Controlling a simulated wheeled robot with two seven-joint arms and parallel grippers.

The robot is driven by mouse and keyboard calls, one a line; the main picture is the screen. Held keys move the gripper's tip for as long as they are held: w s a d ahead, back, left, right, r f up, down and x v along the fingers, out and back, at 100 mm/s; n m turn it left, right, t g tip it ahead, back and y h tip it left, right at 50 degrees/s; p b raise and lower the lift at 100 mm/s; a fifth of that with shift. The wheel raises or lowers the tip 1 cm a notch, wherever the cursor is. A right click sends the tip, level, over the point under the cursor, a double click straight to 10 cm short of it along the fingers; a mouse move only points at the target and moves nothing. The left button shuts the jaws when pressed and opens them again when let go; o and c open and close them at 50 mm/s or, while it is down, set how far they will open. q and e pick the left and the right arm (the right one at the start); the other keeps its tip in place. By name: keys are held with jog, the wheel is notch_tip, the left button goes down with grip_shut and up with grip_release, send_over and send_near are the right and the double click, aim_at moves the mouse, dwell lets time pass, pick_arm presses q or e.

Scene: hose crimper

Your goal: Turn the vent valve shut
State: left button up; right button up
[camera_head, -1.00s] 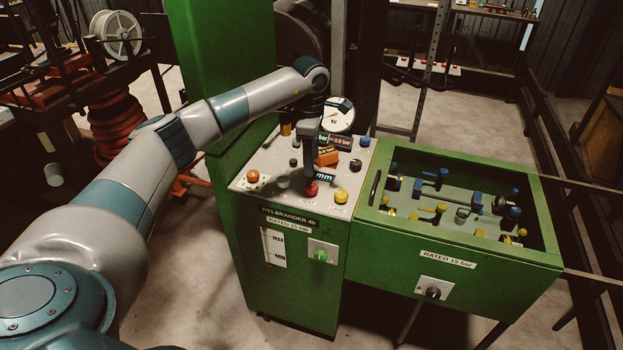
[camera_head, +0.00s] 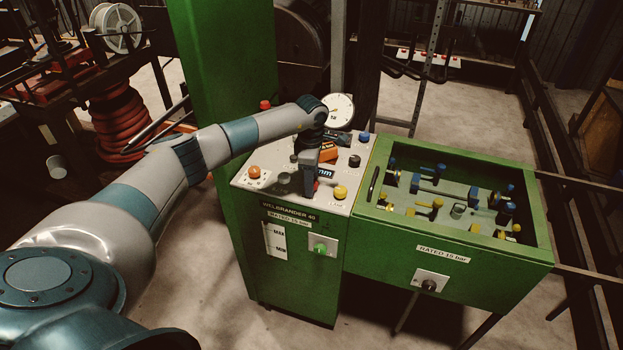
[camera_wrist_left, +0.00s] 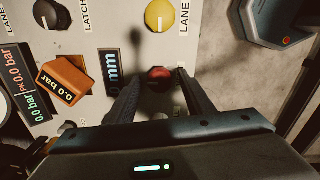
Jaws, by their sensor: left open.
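No label reading "vent" is legible, so I cannot tell which control is the vent valve. My left gripper (camera_head: 311,188) is over the front of the sloped control panel (camera_head: 246,181). In the left wrist view its open fingers (camera_wrist_left: 158,77) stand on either side of a red knob (camera_wrist_left: 160,73). Whether they touch it is unclear. In the head view the gripper mostly hides this knob. A green knob (camera_head: 320,249) is on the cabinet front, and a black knob (camera_head: 429,286) is on the green box. My right gripper is out of view.
A yellow knob (camera_head: 340,192) is close to the gripper, with an orange knob (camera_head: 254,171) farther left. An orange block with a display (camera_wrist_left: 65,79) and a gauge (camera_head: 341,110) are also there. The green box (camera_head: 450,250) holds several fittings. A green column (camera_head: 210,75) stands behind my arm.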

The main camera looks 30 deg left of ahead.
pick_arm(q)
jog(key=c, duration=1)
jog(key=shift+c, duration=0.2)
